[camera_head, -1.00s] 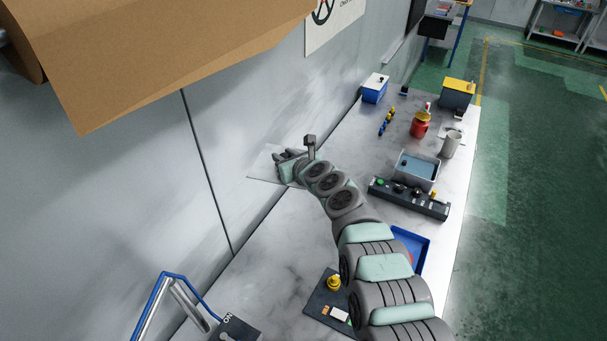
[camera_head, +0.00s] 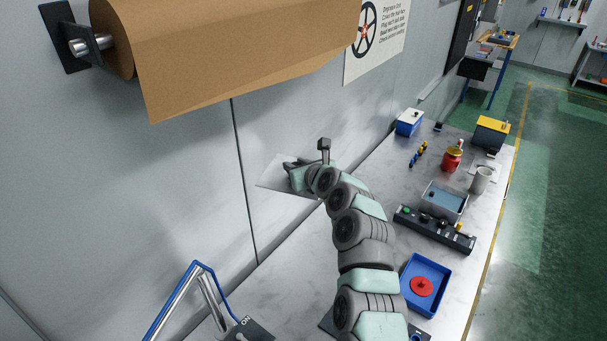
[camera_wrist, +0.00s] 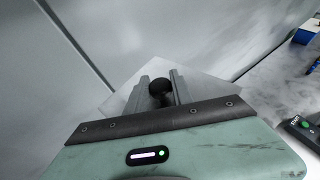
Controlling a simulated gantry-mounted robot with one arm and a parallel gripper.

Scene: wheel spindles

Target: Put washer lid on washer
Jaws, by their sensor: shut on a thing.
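My gripper (camera_head: 292,172) is shut on the black knob (camera_wrist: 160,88) of a pale, flat, square plate, which looks like the washer lid (camera_head: 271,173). The lid (camera_wrist: 208,86) spreads out beyond the fingers in the wrist view. It is held near the wall, left of the bench; its exact height is hard to tell. The washer appears to be the grey open box with a blue-grey inside (camera_head: 443,202), on the right half of the bench. My gripper and the lid are well apart from it.
A black control panel (camera_head: 434,229) lies in front of the grey box. A blue tray with a red disc (camera_head: 421,286) is nearer. A mug (camera_head: 481,180), red can (camera_head: 452,159) and boxes stand behind. A brown paper roll (camera_head: 230,50) hangs on the wall.

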